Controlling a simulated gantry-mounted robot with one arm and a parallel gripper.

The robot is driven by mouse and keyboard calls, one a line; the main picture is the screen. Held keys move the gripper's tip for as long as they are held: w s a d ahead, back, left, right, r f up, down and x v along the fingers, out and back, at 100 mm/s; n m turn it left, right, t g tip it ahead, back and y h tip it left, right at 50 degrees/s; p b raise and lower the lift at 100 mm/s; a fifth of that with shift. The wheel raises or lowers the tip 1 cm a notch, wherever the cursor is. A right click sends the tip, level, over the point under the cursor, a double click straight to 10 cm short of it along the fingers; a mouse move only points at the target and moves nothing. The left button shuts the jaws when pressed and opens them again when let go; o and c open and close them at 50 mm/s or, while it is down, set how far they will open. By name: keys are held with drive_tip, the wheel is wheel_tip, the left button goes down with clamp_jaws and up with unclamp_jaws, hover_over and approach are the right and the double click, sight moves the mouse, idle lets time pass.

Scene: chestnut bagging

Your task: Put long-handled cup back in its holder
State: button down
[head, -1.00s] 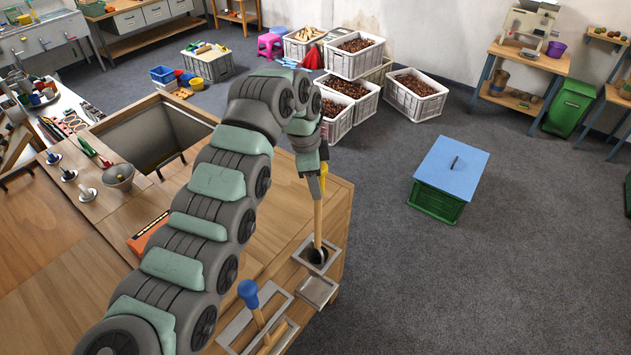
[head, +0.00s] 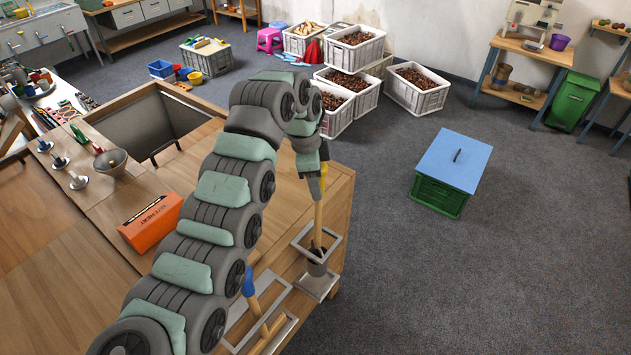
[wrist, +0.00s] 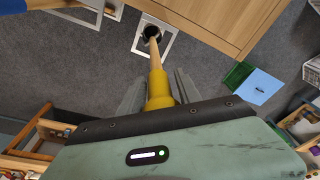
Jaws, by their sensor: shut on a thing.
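The long-handled cup has a wooden handle (head: 318,218), a yellow grip (wrist: 159,88) and a small dark cup end (head: 317,255). My gripper (head: 322,172) is shut on the yellow grip, with the handle hanging down nearly upright. The holder is a square metal frame (head: 298,242) at the bench's edge, with a small plate (head: 318,287) below it. The cup end lines up with the frame's opening in both views; the frame also shows in the wrist view (wrist: 168,47). How deep the cup sits in it I cannot tell.
A blue-handled tool (head: 250,283) stands in neighbouring metal frames to the left. An orange box (head: 151,223) and a metal funnel bowl (head: 111,161) are on the bench. A green crate with a blue lid (head: 453,165) stands on open carpet to the right.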

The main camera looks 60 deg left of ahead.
sight(316, 204)
drive_tip(key=shift+f+b, duration=3.7)
drive_tip(key=shift+f, duration=0.6)
drive_tip(key=c, duration=0.7)
unclamp_jaws()
drive_tip(key=shift+a, duration=0.1)
drive_tip(key=shift+c, duration=0.2)
drive_tip(key=shift+r, duration=0.15)
drive_tip(key=shift+r+p, duration=3.2)
drive_tip(key=shift+r, duration=1.75)
drive_tip(key=shift+f, duration=0.1)
